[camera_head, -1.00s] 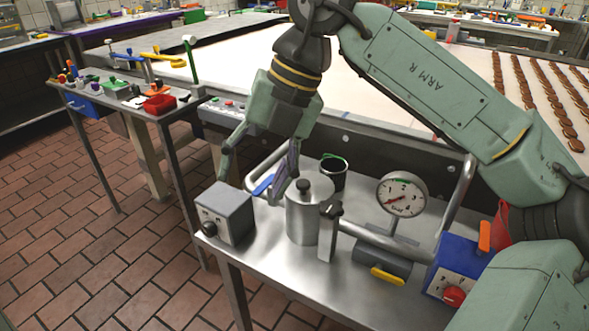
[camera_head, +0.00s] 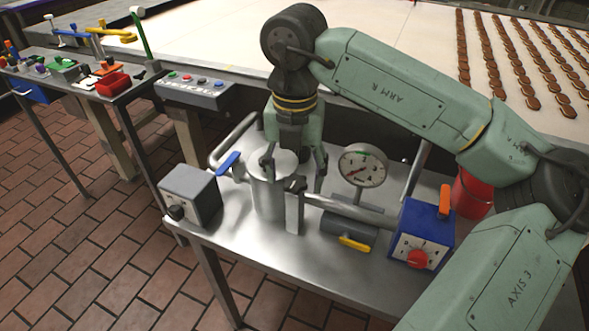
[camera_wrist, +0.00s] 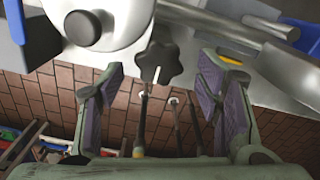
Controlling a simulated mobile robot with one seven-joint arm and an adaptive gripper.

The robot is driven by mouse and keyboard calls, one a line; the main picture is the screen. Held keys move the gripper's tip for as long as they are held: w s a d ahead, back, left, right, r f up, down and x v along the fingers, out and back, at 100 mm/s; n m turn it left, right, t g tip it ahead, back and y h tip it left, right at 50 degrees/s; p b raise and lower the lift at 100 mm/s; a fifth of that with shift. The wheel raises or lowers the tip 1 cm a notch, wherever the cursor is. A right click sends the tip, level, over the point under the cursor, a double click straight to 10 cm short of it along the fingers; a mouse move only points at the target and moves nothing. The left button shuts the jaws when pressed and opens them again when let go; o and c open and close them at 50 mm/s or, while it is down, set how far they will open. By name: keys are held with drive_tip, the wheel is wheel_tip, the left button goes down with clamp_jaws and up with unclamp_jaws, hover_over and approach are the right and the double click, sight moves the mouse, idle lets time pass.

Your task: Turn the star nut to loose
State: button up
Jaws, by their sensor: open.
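The star nut is a black star-shaped knob (camera_wrist: 159,63) with a pale mark, near the centre of the wrist view. In the head view the black knob (camera_head: 295,184) tops a bright metal post (camera_head: 294,213) beside the metal canister (camera_head: 266,196). My gripper (camera_head: 294,172) points down over the canister and post, one finger near the canister top and one right of the post. In the wrist view my gripper (camera_wrist: 161,75) is open and empty, with purple-padded fingers to the left and right of the knob. Contact is not visible.
A grey box with a knob (camera_head: 190,195) and a blue lever (camera_head: 229,164) stand left of the canister. A pressure gauge (camera_head: 362,167), a pipe with a yellow handle (camera_head: 355,243) and a blue box with a red knob (camera_head: 422,232) stand right. Bare steel lies in front.

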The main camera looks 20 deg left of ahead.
drive_tip(key=shift+f, duration=0.3)
drive_tip(key=shift+c, duration=0.5)
drive_tip(key=c, duration=1.1)
